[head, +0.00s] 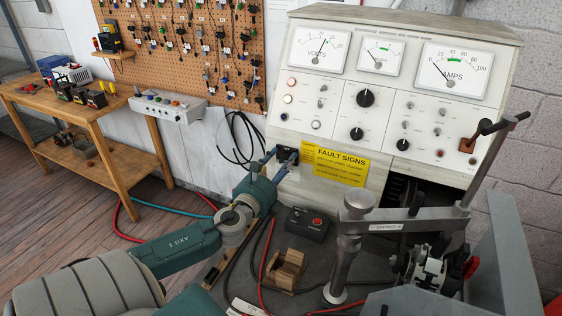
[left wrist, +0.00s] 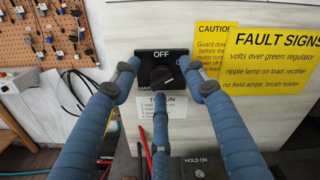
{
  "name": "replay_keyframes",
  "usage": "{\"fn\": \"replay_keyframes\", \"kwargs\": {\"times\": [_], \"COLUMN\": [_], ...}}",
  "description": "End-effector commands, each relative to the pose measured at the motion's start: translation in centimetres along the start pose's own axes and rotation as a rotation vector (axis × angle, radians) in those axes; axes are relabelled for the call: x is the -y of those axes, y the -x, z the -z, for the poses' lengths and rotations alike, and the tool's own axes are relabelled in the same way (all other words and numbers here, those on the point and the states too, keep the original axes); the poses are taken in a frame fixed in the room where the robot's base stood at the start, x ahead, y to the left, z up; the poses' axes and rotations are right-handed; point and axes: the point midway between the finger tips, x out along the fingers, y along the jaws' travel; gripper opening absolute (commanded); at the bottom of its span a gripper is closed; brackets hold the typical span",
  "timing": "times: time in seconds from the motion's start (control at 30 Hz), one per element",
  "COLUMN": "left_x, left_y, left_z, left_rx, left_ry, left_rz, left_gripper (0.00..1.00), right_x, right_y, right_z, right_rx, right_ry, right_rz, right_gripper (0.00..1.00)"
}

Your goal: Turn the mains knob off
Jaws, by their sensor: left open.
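The mains knob (left wrist: 161,76) is a round black knob on a black plate in the left wrist view. The plate has OFF printed above the knob, and a partly hidden label lies lower left. A pale mark shows on the knob's lower right. In the head view the black plate (head: 287,154) is on the pale console front, partly behind my fingers. My left gripper (head: 279,161) is open at the plate. In the left wrist view its three blue fingers (left wrist: 160,84) spread around the knob; whether they touch it I cannot tell. My right gripper is not in view.
Yellow FAULT SIGNS (head: 340,165) and CAUTION (left wrist: 214,42) labels are right of the knob. A metal clamp post (head: 347,245) stands to the right. Black cables (head: 240,138) hang left.

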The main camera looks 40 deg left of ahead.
Motion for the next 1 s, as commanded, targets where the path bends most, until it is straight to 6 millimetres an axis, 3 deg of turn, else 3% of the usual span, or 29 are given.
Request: {"fn": "replay_keyframes", "kwargs": {"times": [0.13,0.33,0.73,1.0], "left_x": [-0.01,0.01,0.03,-0.06], "left_y": [0.01,0.02,-0.02,-0.05], "left_z": [0.00,-0.05,-0.22,-0.29], "left_rx": [0.000,0.001,0.005,0.008], "left_ry": [0.000,0.000,0.043,0.212], "left_rz": [0.000,0.000,0.001,0.000], "left_gripper": [0.40,0.00,0.00,0.00], "right_x": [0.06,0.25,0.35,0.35], "right_y": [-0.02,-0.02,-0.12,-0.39], "right_z": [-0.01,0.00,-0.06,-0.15], "right_rx": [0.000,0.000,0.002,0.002], "right_ry": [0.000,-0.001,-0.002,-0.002], "right_rz": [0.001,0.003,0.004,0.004], "right_gripper": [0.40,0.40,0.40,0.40]}}
